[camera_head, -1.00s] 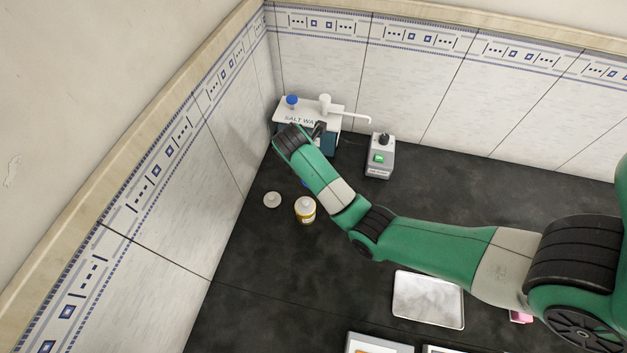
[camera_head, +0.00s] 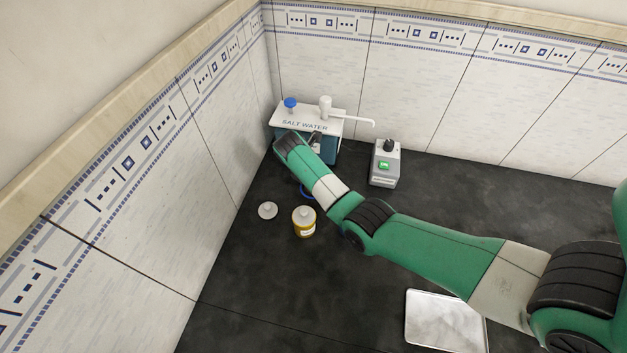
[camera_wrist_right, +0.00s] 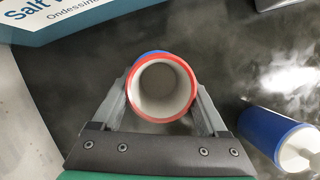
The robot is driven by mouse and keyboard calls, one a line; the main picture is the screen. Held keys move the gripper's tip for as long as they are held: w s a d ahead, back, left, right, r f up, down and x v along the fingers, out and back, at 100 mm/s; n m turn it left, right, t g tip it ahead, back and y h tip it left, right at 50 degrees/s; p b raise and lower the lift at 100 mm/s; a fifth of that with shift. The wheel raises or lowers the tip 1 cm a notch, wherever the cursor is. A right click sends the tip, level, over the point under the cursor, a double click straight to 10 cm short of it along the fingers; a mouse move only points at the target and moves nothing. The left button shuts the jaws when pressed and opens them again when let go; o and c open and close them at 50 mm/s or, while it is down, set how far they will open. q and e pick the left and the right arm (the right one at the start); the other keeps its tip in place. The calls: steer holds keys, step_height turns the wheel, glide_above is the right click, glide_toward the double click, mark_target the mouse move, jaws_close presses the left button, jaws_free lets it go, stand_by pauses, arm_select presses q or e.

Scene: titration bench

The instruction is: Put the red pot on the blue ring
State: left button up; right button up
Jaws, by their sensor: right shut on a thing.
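The red pot (camera_wrist_right: 188,72), a cup with a red rim and pale inside, sits between the fingers of my right gripper (camera_wrist_right: 162,105) in the right wrist view. The gripper is shut on it, and I look down into its open mouth. A blue edge (camera_wrist_right: 150,53) shows just past the pot's rim; it may be part of the blue ring. Whether the pot touches the ring is hidden. My left gripper is not in view.
The salt water dispenser (camera_head: 308,119) stands close behind my right wrist, its spout pointing right. A grey device with a green switch (camera_head: 385,163) is right of it. A tray (camera_head: 445,320) lies nearer.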

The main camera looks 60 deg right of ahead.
steer(key=shift+w, duration=0.1)
steer(key=o, duration=1.5)
steer(key=p+v, duration=0.4)
steer(key=v, duration=0.8)
steer(key=shift+r, duration=0.1)
